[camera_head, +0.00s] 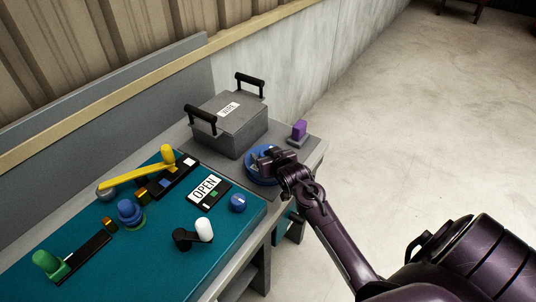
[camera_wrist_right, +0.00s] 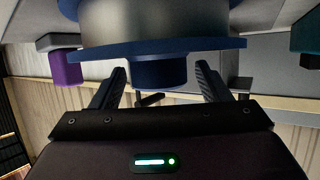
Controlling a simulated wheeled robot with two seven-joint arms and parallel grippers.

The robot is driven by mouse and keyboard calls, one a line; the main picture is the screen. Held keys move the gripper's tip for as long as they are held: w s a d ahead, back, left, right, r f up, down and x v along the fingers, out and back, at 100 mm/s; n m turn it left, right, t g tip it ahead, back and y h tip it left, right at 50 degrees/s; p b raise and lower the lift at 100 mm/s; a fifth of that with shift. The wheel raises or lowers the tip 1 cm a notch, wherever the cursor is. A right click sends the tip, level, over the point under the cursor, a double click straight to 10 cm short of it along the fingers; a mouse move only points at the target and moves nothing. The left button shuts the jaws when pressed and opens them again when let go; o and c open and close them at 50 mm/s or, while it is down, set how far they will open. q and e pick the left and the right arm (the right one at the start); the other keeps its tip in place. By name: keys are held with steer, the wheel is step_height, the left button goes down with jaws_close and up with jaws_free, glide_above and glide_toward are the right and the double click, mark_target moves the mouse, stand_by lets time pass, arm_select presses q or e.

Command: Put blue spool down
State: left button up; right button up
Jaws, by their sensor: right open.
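The blue spool (camera_head: 251,176) is at the right end of the grey bench, beside the grey box; it looks to be on the bench top. My right gripper (camera_head: 268,158) is over it and hides part of it. In the right wrist view the spool's wide blue flange (camera_wrist_right: 210,46) and grey drum are close in front of my right gripper (camera_wrist_right: 160,85). Its narrow blue hub lies between the two fingers, with a gap on each side. The fingers are open. My left gripper is not in view.
A grey lidded box (camera_head: 231,125) with two black handles stands behind the spool. A purple block (camera_head: 299,130) is near the bench's right end. A teal panel (camera_head: 150,265) with levers, knobs and an OPEN sign (camera_head: 205,188) fills the left.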

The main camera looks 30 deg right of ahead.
steer(key=shift+s+r, duration=0.1)
steer(key=shift+r, duration=0.05)
steer(key=v, duration=1.1)
steer(key=shift+s+r+b, duration=0.2)
steer(key=shift+s+b, duration=0.1)
steer(key=shift+b, duration=0.1)
